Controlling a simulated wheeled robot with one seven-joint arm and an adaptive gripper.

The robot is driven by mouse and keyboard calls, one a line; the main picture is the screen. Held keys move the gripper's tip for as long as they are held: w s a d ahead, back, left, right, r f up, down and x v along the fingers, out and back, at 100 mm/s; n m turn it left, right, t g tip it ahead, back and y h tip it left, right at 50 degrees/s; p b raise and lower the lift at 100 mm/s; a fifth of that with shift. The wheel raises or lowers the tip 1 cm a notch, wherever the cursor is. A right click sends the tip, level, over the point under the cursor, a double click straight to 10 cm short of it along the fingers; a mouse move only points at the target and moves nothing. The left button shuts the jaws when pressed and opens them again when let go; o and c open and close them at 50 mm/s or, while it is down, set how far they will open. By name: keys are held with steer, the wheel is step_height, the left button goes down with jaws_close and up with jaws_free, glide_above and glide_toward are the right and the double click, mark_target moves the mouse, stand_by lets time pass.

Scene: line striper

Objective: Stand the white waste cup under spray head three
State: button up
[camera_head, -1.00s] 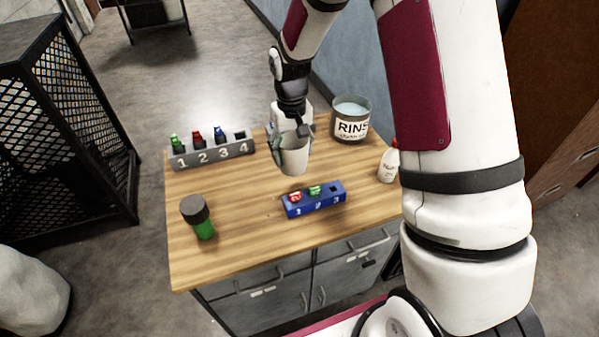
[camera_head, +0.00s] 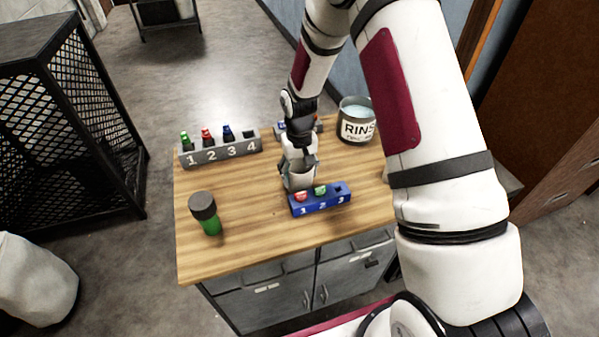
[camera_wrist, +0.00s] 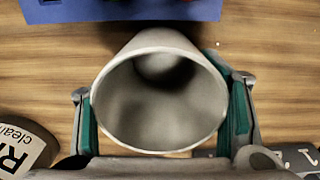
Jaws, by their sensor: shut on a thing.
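The white waste cup (camera_head: 301,182) is in my gripper (camera_head: 299,172), just behind the blue numbered block (camera_head: 322,205). The wrist view looks into the empty-looking cup (camera_wrist: 160,105), with a teal-padded finger of my gripper (camera_wrist: 162,112) on either side. I cannot tell whether its base touches the table. The blue block has a red piece (camera_head: 301,196) at 1, a green piece (camera_head: 320,190) at 2 and a dark opening at 3. Behind my gripper, a grey-blue object (camera_head: 281,129) is partly hidden; I cannot make out a spray head there.
A grey rack (camera_head: 222,151) numbered 1 to 4 holds green, red and blue-topped bottles; position 4 looks empty. A rinse jar (camera_head: 357,124) stands at the back right. A green bottle with a dark cap (camera_head: 206,214) stands front left.

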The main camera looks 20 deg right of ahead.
steer(key=o, duration=1.1)
steer(key=shift+f, duration=0.1)
steer(key=shift+o, duration=0.2)
